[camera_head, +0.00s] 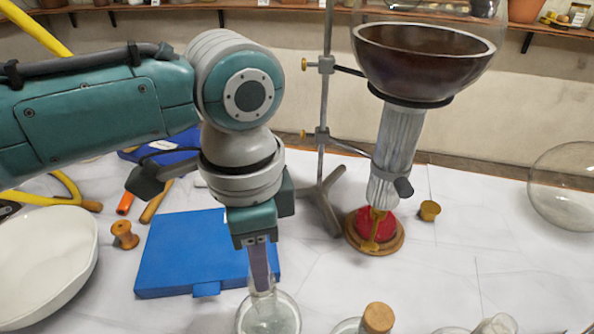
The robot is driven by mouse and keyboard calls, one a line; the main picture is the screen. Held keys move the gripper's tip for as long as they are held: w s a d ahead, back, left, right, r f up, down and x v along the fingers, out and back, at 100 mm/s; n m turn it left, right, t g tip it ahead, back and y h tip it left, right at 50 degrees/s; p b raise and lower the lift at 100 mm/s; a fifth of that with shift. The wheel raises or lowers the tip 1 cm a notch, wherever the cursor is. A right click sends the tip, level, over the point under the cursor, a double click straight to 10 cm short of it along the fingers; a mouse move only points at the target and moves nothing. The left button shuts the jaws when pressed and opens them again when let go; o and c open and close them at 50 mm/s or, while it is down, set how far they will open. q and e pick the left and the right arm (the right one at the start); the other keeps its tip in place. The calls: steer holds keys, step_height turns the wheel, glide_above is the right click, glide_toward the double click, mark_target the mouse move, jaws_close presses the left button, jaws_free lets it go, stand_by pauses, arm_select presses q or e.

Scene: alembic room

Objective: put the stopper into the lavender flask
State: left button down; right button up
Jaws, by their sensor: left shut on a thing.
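My left gripper (262,287) points straight down at the lower middle of the head view. Its fingers are closed at the neck of a clear round glass flask (268,316), whose lower part is cut off by the picture edge. No lavender tint is clear on this glass. A large cork stopper (378,317) shows at the bottom edge, right of the gripper, with clear glass beside it. A smaller cork (429,210) stands on the table beside the burner, apart from the gripper. My right gripper is out of view.
A blue board (182,254) lies behind and left of the gripper. A white bowl (45,262) and a wooden spool (124,235) are further left. A metal stand (322,150) holds a dark bowl (424,68) above a red burner (374,228). More glass (497,324) shows at bottom right.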

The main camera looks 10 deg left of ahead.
arm_select(q)
steer(key=shift+f, duration=0.5)
stand_by(0.8)
steer(key=shift+c, duration=0.7)
jaws_free()
steer(key=shift+r, duration=0.1)
step_height(320, 180, up, 7)
steer(key=p, duration=0.8)
stand_by(0.4)
